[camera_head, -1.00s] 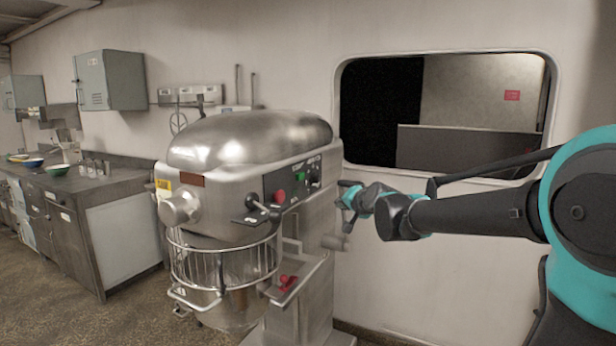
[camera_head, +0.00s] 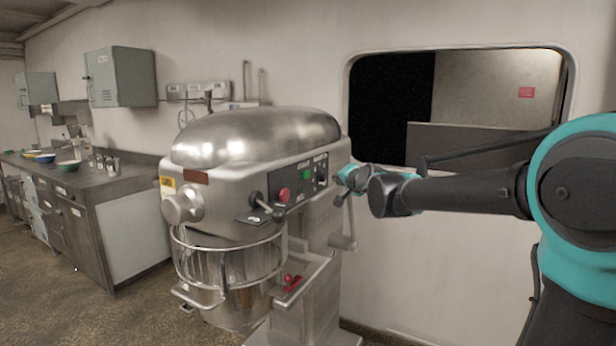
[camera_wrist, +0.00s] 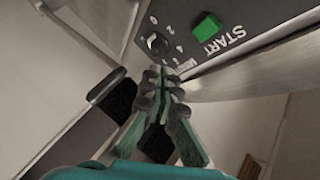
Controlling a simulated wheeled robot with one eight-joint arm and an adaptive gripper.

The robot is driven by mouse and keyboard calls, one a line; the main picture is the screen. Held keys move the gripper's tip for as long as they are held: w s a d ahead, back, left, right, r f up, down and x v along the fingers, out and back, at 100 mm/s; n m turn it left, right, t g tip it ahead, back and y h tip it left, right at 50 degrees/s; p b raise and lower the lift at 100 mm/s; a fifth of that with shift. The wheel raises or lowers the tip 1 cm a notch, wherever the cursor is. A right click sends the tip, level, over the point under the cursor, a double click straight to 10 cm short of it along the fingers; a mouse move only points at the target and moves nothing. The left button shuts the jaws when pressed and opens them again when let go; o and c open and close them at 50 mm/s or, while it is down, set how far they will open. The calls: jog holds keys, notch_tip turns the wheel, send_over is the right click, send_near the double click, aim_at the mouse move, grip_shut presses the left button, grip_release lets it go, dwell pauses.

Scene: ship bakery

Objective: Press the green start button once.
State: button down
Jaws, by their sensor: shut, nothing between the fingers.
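The green start button (camera_head: 307,174) sits on the dark control panel on the right side of a large steel mixer (camera_head: 250,140). In the wrist view the square green button (camera_wrist: 207,27) shows at the upper right, with START printed beside it. My gripper (camera_wrist: 164,72) is shut and empty, its fingertips close together, below and left of the button and apart from it in the picture. In the head view my gripper (camera_head: 343,176) is just right of the panel. Whether the fingertips touch the panel cannot be told.
A red button (camera_head: 284,194) and a black-knobbed lever (camera_head: 262,205) are left of the green button. A dial (camera_wrist: 157,43) lies near my fingertips. A crank handle (camera_head: 345,240) hangs below my gripper. A counter (camera_head: 100,185) stands at left.

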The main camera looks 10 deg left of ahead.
aim_at(306, 175)
jog(key=w+a, duration=0.2)
jog(key=a, duration=0.4)
jog(key=shift+w+a, duration=0.2)
jog(key=shift+a, duration=0.2)
dwell(1.2)
jog(key=shift+w+a, duration=0.15)
jog(key=shift+a, duration=0.25)
